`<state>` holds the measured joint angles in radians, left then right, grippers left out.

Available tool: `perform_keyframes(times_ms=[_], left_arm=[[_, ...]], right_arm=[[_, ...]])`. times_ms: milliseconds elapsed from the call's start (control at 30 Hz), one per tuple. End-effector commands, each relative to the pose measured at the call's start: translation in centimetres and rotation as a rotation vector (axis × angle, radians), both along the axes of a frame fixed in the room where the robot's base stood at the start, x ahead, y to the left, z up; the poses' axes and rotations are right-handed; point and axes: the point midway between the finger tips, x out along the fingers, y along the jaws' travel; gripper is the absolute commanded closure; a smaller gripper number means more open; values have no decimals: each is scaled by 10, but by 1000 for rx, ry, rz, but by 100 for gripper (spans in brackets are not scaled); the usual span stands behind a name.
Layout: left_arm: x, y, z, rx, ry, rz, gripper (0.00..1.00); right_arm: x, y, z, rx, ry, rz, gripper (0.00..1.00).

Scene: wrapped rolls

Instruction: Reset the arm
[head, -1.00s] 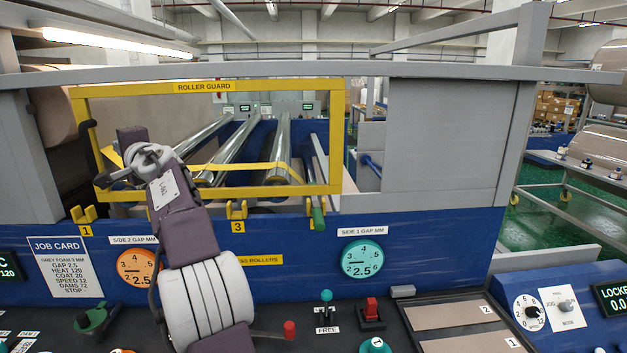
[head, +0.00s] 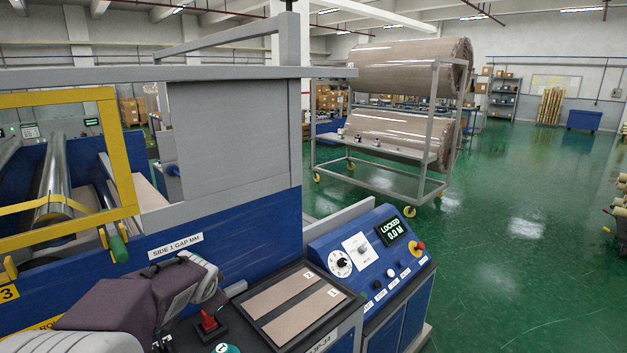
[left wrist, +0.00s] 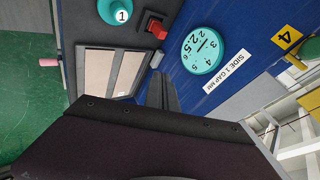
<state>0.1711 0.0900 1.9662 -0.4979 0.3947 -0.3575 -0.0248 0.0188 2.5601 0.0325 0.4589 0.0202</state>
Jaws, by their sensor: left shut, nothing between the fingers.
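My left arm (head: 135,305) comes in at the lower left of the head view. Its far end is low over the console, just below the SIDE 1 GAP MM label (head: 176,246), and it covers the dial there. In the left wrist view my left gripper (left wrist: 163,93) is shut and empty. The teal gap dial (left wrist: 202,50) shows up and to the right of the fingers in that view. The tray with two tan sample strips (left wrist: 108,72) shows to their left. My right arm and gripper are not in view.
A red switch (head: 208,320) stands on the console near my arm. The yellow roller guard (head: 122,160) is at the left. A blue control panel (head: 375,250) reads LOCKED 0.0 M. A rack with wrapped rolls (head: 400,138) stands behind. Green floor (head: 530,250) is clear at the right.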

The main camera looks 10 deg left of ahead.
Motion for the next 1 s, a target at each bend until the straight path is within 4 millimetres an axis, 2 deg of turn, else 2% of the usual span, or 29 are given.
perform_keyframes(times_ms=[33,100,167,200,300,400,467,533,1000], left_arm=[[-18,-34,-27,-69,56,-13,100],[-54,-73,-66,-177,149,9,100],[-90,-98,-97,-262,234,57,100],[-116,-108,-114,-313,290,105,100],[-172,-119,-148,-423,401,269,100],[-210,-126,-166,-498,471,413,100],[-219,-131,-169,-545,483,500,100],[-218,-132,-169,-563,472,540,100],[-217,-131,-168,-563,470,545,100]], right_arm=[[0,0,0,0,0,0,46],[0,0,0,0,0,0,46],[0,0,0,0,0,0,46],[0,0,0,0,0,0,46],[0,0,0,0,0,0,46],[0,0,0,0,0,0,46],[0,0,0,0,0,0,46],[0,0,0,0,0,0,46],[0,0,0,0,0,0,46]])
